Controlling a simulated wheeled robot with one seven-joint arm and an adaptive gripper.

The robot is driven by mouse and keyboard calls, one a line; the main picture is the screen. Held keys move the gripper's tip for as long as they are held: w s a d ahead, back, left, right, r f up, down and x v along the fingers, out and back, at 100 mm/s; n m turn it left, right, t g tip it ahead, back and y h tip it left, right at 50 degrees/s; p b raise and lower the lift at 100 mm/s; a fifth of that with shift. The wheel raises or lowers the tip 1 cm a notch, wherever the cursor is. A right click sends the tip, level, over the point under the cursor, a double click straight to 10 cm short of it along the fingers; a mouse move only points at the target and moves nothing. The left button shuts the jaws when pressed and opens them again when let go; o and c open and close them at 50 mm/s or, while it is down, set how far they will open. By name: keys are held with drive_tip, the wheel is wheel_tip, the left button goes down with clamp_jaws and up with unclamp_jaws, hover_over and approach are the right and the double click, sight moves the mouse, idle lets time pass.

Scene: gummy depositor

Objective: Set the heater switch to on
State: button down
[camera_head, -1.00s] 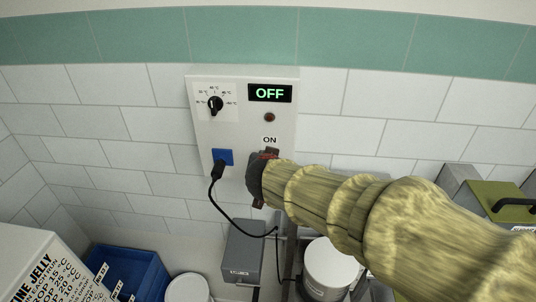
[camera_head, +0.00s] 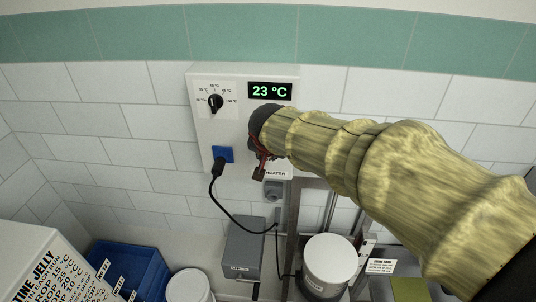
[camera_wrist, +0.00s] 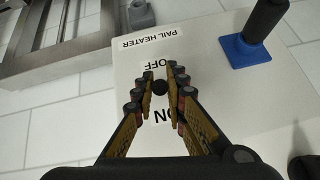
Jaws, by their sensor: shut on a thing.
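The white heater control box (camera_head: 210,130) hangs on the tiled wall. Its display (camera_head: 269,92) reads 23 °C in green. My gripper (camera_head: 259,165) is in front of the box's lower right, hiding the switch, the ON label and the lamp in the head view. In the wrist view, my gripper (camera_wrist: 160,78) has its fingers on both sides of the small black switch knob (camera_wrist: 160,87), shut on it. The OFF label (camera_wrist: 153,64) and part of the ON label (camera_wrist: 161,116) show upside down around it.
A black dial (camera_head: 215,103) is at the box's upper left. A black plug sits in the blue socket (camera_head: 228,153), its cable hanging down. Below are a grey box (camera_head: 243,248), a white pail (camera_head: 328,258) and a blue bin (camera_head: 140,272).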

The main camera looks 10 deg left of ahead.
idle(0.4)
drive_tip(key=c, duration=1.8)
unclamp_jaws()
drive_tip(key=v, duration=1.2)
drive_tip(key=shift+w+a, duration=0.1)
